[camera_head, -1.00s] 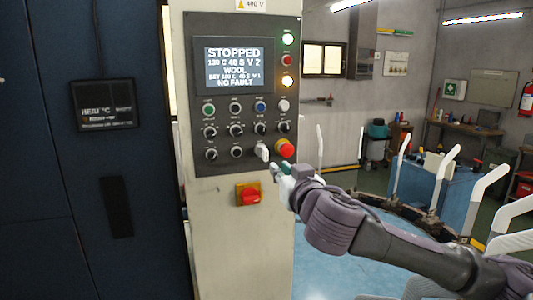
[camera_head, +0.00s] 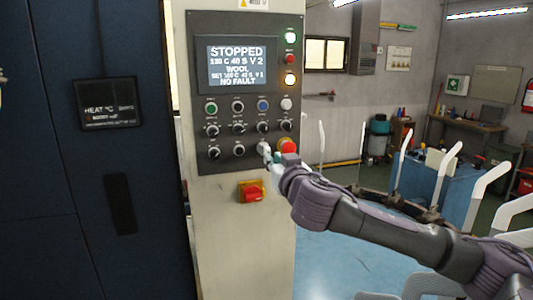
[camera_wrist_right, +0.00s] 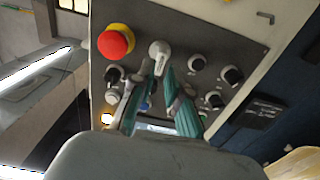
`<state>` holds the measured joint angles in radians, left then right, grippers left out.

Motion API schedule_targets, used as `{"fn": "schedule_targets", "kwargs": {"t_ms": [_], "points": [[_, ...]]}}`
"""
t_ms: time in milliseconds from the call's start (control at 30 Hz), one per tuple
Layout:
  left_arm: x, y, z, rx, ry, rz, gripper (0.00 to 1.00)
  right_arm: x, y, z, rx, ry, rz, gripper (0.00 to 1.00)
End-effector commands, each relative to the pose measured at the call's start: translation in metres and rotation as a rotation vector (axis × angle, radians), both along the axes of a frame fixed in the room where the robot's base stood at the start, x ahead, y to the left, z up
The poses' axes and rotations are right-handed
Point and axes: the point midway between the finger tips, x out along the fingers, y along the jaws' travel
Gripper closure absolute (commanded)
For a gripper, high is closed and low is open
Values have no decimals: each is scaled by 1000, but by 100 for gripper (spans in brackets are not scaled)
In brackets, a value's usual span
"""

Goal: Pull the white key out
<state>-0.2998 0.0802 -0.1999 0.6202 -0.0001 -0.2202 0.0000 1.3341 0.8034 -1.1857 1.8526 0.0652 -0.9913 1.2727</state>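The white key (camera_head: 263,147) sits in the bottom row of the dark control panel, just left of the red mushroom button. My right gripper (camera_head: 272,161) is at the panel, right at the key and partly in front of it. In the right wrist view the white key (camera_wrist_right: 159,50) lies just beyond the green fingertips (camera_wrist_right: 157,70). The fingers are apart, one on each side of the key's lower end. I cannot tell whether they touch it. My left gripper is not clearly in view.
The red mushroom button (camera_head: 287,147) is close beside the gripper; it also shows in the wrist view (camera_wrist_right: 116,42). Black knobs (camera_head: 238,150) stand to the left. A red switch on a yellow plate (camera_head: 251,191) is below. The panel screen (camera_head: 236,65) reads STOPPED.

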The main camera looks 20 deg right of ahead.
Motion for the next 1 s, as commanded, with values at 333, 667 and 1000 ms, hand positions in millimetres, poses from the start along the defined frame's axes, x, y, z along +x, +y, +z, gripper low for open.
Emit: {"fn": "schedule_targets", "kwargs": {"t_ms": [333,667,1000], "points": [[0,0,0,0,0,0,60,2,0,0,1,0,0,84],[0,0,0,0,0,0,60,9,0,0,0,0,-1,84],[0,0,-1,0,0,0,60,16,1,0,0,0,0,84]]}}
